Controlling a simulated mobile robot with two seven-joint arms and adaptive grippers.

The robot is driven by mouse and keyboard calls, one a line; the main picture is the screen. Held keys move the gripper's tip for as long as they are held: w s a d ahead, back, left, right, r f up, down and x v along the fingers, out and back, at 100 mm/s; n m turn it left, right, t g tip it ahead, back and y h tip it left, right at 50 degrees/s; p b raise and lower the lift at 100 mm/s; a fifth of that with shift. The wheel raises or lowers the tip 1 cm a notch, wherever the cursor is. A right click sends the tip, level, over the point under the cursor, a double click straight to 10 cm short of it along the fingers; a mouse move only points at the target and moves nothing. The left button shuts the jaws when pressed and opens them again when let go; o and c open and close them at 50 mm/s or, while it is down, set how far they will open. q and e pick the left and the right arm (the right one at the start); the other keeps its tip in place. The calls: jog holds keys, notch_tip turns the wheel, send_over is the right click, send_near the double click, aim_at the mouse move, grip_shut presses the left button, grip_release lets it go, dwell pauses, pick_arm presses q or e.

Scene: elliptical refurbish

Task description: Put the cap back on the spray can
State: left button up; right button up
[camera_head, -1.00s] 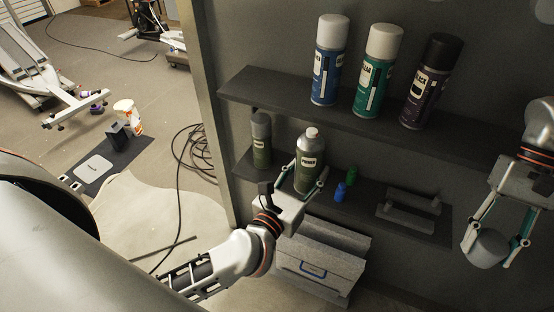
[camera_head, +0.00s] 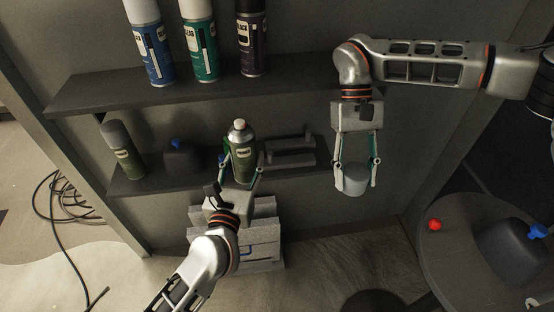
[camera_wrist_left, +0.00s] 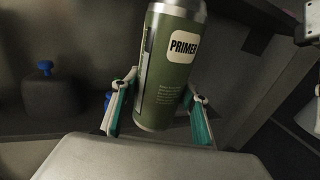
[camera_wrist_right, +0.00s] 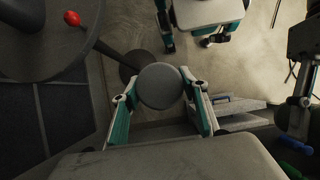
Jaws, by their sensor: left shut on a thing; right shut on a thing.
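The green primer spray can (camera_head: 242,158) has a silver top and a pale nozzle and carries no cap. My left gripper (camera_head: 239,172) is shut on the can's lower body at the lower shelf; the can also shows in the left wrist view (camera_wrist_left: 170,65), roughly upright. Whether its base touches the shelf is hidden. My right gripper (camera_head: 355,170) is shut on the grey cap (camera_head: 355,181), held to the right of the can and apart from it. The cap also shows between the fingers in the right wrist view (camera_wrist_right: 160,86).
A second can with a grey cap (camera_head: 122,150) stands at the left of the lower shelf (camera_head: 150,183). Blue, green and black cans stand on the upper shelf (camera_head: 105,91). A round table (camera_head: 450,235) with a red ball-like thing (camera_head: 435,225) is at lower right.

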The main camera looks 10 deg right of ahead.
notch_tip(320, 180, up, 18)
jog(key=m+t+y, duration=0.6)
jog(key=m, duration=1.2)
send_over(239, 121)
jog(key=shift+f, duration=3.2)
jog(key=shift+f, duration=0.8)
jog(key=o, duration=0.8)
jog(key=shift+o, duration=1.1)
jog(key=shift+r, duration=0.1)
